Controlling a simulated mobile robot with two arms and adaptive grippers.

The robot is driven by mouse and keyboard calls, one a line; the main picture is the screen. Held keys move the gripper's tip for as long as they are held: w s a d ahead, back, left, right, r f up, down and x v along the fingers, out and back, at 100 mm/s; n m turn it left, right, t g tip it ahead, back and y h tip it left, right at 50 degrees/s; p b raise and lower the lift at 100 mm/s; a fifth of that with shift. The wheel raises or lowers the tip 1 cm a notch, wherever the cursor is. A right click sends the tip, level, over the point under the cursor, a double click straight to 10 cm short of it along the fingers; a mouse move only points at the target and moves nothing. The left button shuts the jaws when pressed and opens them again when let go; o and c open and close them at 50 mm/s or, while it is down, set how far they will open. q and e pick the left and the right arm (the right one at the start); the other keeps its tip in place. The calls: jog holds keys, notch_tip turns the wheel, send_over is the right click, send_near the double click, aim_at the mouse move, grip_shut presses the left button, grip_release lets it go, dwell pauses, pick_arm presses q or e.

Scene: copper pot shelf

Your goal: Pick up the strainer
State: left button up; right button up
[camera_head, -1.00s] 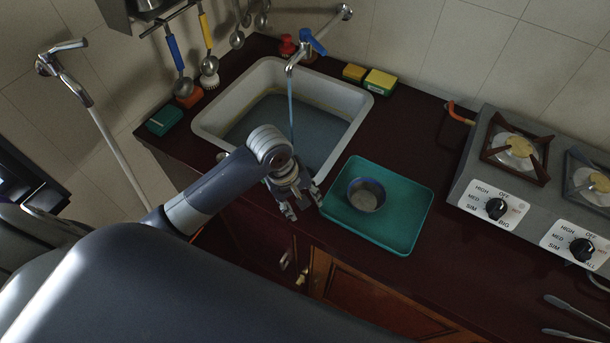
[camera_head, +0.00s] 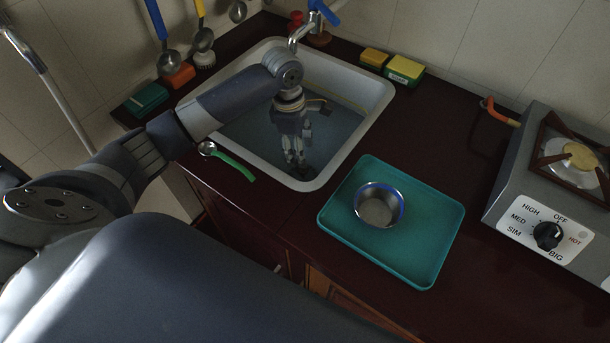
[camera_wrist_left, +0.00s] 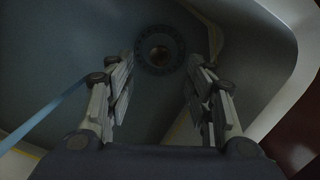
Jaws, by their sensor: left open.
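My left gripper (camera_head: 294,158) reaches down into the sink (camera_head: 355,108), its fingers pointing at the basin floor. In the left wrist view its two fingers (camera_wrist_left: 160,85) stand apart with nothing between them. A dark round ringed piece with a brownish centre (camera_wrist_left: 160,50) lies at the sink bottom, just beyond the fingertips and roughly centred between them. It looks like the strainer at the drain, but the picture is dim and I cannot tell its details. In the head view the arm and gripper hide it. My right gripper is not in view.
A green-handled spoon (camera_head: 232,164) lies on the counter by the sink's front-left rim. A teal tray (camera_head: 432,235) holds a metal bowl (camera_head: 379,205). The tap (camera_head: 302,36) stands behind the sink. Sponges (camera_head: 404,70) and a stove (camera_head: 530,190) are right.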

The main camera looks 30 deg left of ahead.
aim_at(303, 170)
pick_arm(q)
jog(key=f, duration=0.3)
jog(key=shift+d+f, duration=0.25)
jog(key=shift+f, duration=0.1)
notch_tip(303, 170, down, 6)
jog(key=shift+w+d+r, duration=0.1)
jog(key=shift+d+r, duration=0.05)
jog(key=shift+r, duration=0.05)
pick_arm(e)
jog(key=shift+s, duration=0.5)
pick_arm(q)
jog(key=shift+c, duration=0.6)
grip_shut()
